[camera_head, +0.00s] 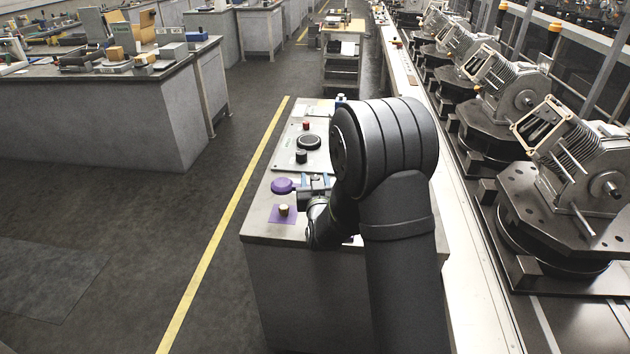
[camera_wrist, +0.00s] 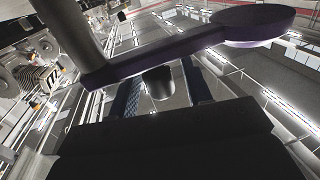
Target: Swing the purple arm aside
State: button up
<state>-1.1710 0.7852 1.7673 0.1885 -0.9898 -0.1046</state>
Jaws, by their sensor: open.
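The purple arm (camera_wrist: 160,53) crosses the wrist view as a dark bar, from a grey post (camera_wrist: 70,30) at the left to a wide round purple end (camera_wrist: 255,22) at the right. That round purple end (camera_head: 283,186) also shows in the head view, near the bench's left edge. My gripper (camera_wrist: 160,86) is open, its two blue-lined fingers reaching towards the bar. A short dark cylinder (camera_wrist: 158,80) shows between the fingers beside the bar; I cannot tell whether they touch it. In the head view my gripper (camera_head: 316,182) is just right of the round end, and my arm hides most of the bar.
A purple square (camera_head: 276,219) with a brass-topped peg (camera_head: 284,209) lies in front of the round end. A panel (camera_head: 291,150) with a black dial (camera_head: 309,142) and a red button (camera_head: 306,126) is behind. Machines (camera_head: 570,170) line the right; the left floor is clear.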

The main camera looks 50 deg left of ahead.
grip_shut()
